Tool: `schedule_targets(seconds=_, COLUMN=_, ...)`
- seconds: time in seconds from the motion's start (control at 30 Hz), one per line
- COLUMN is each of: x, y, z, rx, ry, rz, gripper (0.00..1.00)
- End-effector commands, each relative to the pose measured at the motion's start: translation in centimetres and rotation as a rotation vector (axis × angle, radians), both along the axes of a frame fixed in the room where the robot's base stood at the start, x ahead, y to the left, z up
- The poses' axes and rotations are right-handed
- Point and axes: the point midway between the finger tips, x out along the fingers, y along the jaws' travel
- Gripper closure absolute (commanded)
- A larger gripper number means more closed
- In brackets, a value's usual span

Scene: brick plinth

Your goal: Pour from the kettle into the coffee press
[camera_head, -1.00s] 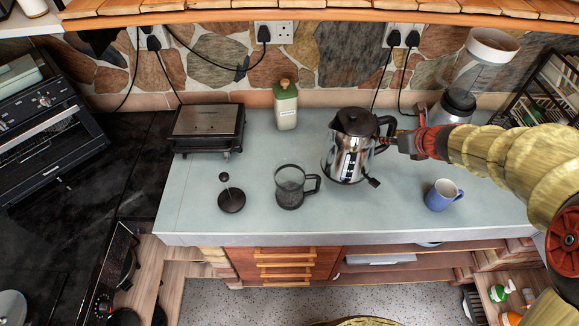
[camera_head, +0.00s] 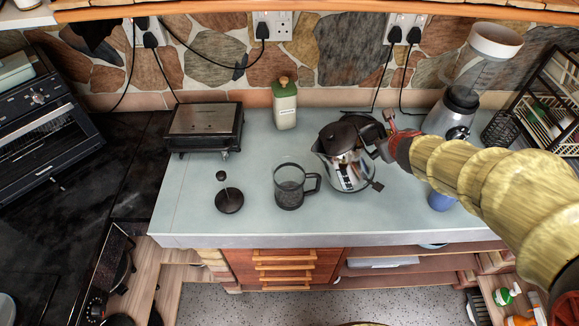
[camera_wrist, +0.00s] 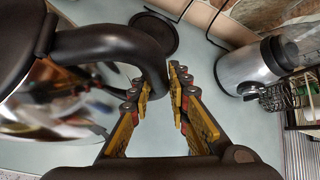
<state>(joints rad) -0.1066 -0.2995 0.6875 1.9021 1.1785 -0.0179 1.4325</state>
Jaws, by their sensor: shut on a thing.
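The steel kettle (camera_head: 345,174) with a black lid is held by my gripper (camera_head: 384,146) and tilted, its spout towards the left. In the wrist view my gripper (camera_wrist: 160,84) has its fingers on either side of the black kettle handle (camera_wrist: 118,42). The coffee press (camera_head: 289,191), a dark glass jug with its handle to the right, stands upright and open on the counter. The kettle's spout is to the right of and behind the press rim. The press plunger lid (camera_head: 229,200) lies apart on the left. No stream of liquid shows.
A blue mug (camera_head: 437,201) is partly hidden behind my arm. A black disc-shaped base (camera_wrist: 153,35) lies behind the kettle. A green-topped bottle (camera_head: 285,105), a grill (camera_head: 206,124) and a blender (camera_head: 456,112) stand at the back. The counter front (camera_head: 330,222) is clear.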

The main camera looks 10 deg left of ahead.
Motion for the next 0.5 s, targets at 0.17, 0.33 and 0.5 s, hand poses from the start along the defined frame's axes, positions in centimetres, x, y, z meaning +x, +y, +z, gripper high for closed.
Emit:
schedule_targets(seconds=0.17, x=-0.3, y=1.1, z=1.7, rx=-0.077, ry=-0.046, rz=0.003, gripper=1.0)
schedule_targets(seconds=0.33, x=-0.8, y=2.1, z=3.8, rx=-0.154, ry=-0.083, rz=0.002, gripper=1.0)
schedule_targets(seconds=0.5, x=-1.2, y=3.1, z=5.5, rx=-0.231, ry=-0.12, rz=0.003, gripper=1.0)
